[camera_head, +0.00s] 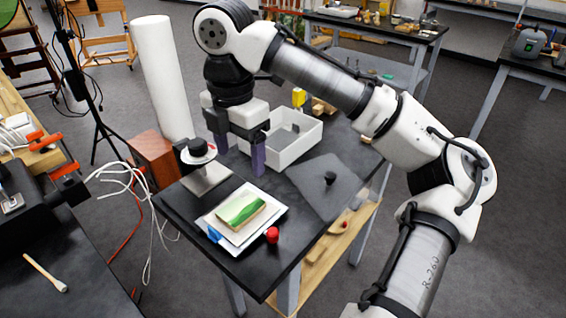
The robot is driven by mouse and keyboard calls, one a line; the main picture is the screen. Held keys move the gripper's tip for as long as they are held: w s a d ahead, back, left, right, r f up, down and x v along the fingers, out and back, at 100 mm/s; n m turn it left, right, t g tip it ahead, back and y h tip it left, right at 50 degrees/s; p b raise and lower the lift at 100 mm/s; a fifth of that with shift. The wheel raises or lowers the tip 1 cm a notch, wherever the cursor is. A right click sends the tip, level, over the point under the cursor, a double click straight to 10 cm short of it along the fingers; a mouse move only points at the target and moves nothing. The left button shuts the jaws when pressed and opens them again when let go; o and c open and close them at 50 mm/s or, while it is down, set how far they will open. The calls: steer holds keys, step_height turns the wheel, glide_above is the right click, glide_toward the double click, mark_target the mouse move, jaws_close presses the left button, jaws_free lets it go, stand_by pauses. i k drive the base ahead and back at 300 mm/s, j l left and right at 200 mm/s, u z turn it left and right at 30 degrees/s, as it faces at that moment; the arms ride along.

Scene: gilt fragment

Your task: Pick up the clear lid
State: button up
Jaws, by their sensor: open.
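The clear lid (312,184) looks like a thin, see-through grey sheet with a small black knob (330,177). It lies flat on the right part of the dark table, in front of the white box. My gripper (239,158) points down with its two purple-grey fingers apart and nothing seen between them. It is to the left of the lid and apart from it, at the left end of the white box. How high the fingertips are above the table is hard to tell.
A white open box (288,154) stands behind the lid. A white tray (266,226) with a green-painted panel (240,209) lies in front, beside a red cap (272,235). A metal stand with a black knob (198,147) is at the left. The near table corner is bare.

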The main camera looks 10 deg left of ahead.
mark_target(330, 186)
steer(key=i+l, duration=0.15)
steer(key=l, duration=0.2)
steer(key=i+l, duration=0.15)
steer(key=l, duration=0.15)
steer(key=i+l+u, duration=0.1)
steer(key=l, duration=0.25)
steer(key=i+l, duration=0.15)
steer(key=l, duration=0.2)
